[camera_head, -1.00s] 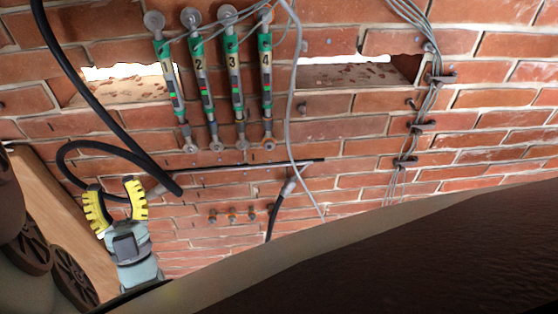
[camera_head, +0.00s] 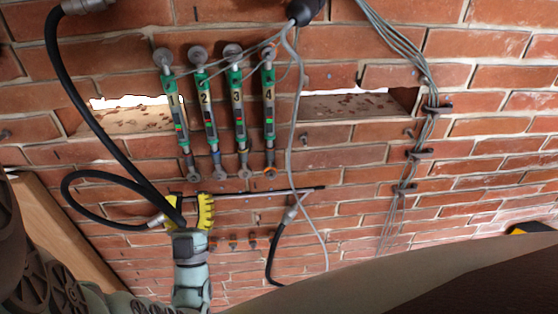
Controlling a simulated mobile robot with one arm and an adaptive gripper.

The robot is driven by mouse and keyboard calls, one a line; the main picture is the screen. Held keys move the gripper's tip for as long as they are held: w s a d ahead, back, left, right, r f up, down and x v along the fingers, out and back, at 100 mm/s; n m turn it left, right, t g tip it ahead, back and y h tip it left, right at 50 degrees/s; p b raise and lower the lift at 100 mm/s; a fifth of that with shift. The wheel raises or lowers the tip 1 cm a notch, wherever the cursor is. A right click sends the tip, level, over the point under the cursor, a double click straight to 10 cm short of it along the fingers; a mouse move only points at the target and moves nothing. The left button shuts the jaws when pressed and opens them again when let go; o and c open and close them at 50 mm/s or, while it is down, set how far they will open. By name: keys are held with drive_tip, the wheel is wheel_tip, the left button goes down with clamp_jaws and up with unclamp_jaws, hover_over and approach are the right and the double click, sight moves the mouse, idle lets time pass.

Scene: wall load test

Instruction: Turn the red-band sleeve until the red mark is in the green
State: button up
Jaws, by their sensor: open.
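Several slim numbered cylinders with green collars hang on the brick wall: the leftmost cylinder (camera_head: 174,100), cylinder 2 (camera_head: 206,103), cylinder 3 (camera_head: 237,100) and cylinder 4 (camera_head: 269,98). Each has a small window with red and green marks on its lower half. I cannot tell which one carries the red-band sleeve, or read the marks exactly. My gripper (camera_head: 187,207), with yellow ridged fingers, is open and points up, below the leftmost cylinders and apart from them. A black hose crosses the space by its fingers; contact is unclear.
The thick black hose (camera_head: 75,80) loops at left near my gripper. A thin dark rod (camera_head: 265,191) runs across the wall below the cylinders. Grey cables (camera_head: 298,110) hang beside cylinder 4. Wall openings (camera_head: 135,115) lie either side. A wooden board (camera_head: 65,235) stands at lower left.

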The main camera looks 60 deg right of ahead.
sight(188, 162)
drive_tip(key=p+x, duration=0.2)
drive_tip(key=x, duration=0.6)
drive_tip(key=shift+a, duration=0.1)
drive_tip(key=shift+f, duration=0.1)
drive_tip(key=shift+c, duration=0.2)
clamp_jaws()
